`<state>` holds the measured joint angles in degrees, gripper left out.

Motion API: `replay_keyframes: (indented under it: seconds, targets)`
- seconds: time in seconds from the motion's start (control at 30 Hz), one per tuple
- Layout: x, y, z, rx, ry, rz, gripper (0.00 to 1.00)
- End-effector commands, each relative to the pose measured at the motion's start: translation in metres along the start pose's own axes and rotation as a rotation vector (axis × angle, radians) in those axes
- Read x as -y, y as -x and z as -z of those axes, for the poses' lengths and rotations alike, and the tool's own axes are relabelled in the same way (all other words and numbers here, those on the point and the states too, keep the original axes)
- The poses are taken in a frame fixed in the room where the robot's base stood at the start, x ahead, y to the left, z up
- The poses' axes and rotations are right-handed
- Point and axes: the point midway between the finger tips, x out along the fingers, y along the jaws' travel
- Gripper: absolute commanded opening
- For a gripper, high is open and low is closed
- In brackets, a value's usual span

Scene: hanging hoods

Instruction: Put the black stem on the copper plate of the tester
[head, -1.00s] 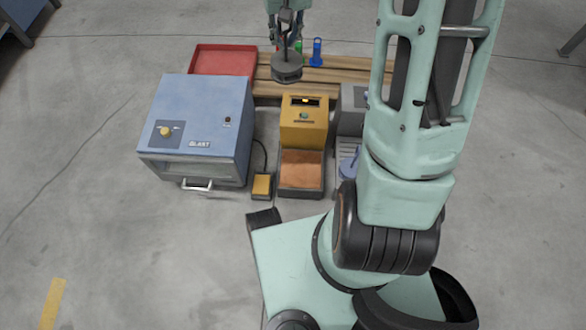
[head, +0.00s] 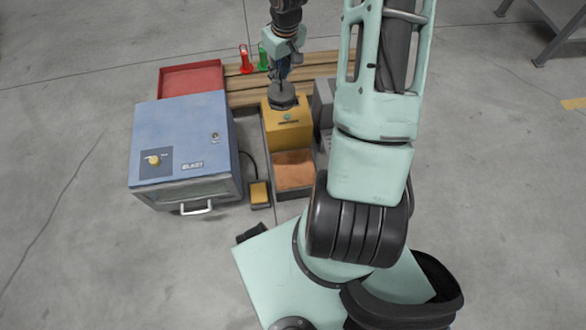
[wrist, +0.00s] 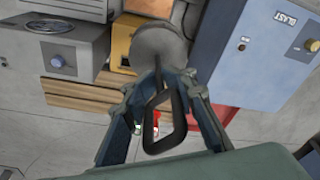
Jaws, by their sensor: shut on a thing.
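My gripper (head: 282,79) is shut on the black stem, whose dark loop handle (wrist: 178,138) shows between the fingers in the wrist view (wrist: 160,88). A grey round disc (wrist: 158,46) is at the stem's far end; the disc also shows in the head view (head: 283,97). The stem is in the air, in front of or above the back of the yellow tester (head: 290,133) in the head view. The tester's copper plate (head: 294,172) is bare at its front, nearer to my base than the stem.
A blue blast cabinet (head: 180,135) stands left of the tester, with a small yellow pedal (head: 259,193) between. A grey machine (head: 323,100) is to the right. Behind are a red tray (head: 190,77), wooden boards (head: 240,92), and red (head: 246,60) and green (head: 263,58) stems.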

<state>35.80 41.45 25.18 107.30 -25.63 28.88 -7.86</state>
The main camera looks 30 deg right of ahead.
Motion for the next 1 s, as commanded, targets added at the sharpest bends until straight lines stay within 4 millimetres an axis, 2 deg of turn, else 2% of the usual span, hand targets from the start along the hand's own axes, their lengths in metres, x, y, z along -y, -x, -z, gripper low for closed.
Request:
replay_keyframes:
  seconds: [0.03, 0.1, 0.23, 0.33, 0.53, 0.8, 0.9, 1.0]
  targets:
    - [-0.016, -0.023, -0.02, 0.006, 0.035, 0.015, 0.0]
    - [-0.034, -0.05, -0.044, 0.004, 0.107, 0.027, 0.0]
    - [-0.053, -0.097, -0.092, 0.002, 0.247, 0.049, 0.0]
    - [-0.058, -0.127, -0.13, 0.001, 0.355, 0.064, 0.0]
    - [-0.046, -0.174, -0.201, 0.002, 0.552, 0.09, 0.0]
    - [-0.031, -0.195, -0.24, 0.001, 0.652, 0.102, 0.0]
    - [-0.029, -0.198, -0.244, 0.0, 0.667, 0.102, 0.0]
    - [-0.026, -0.204, -0.239, -0.002, 0.674, 0.102, 0.0]
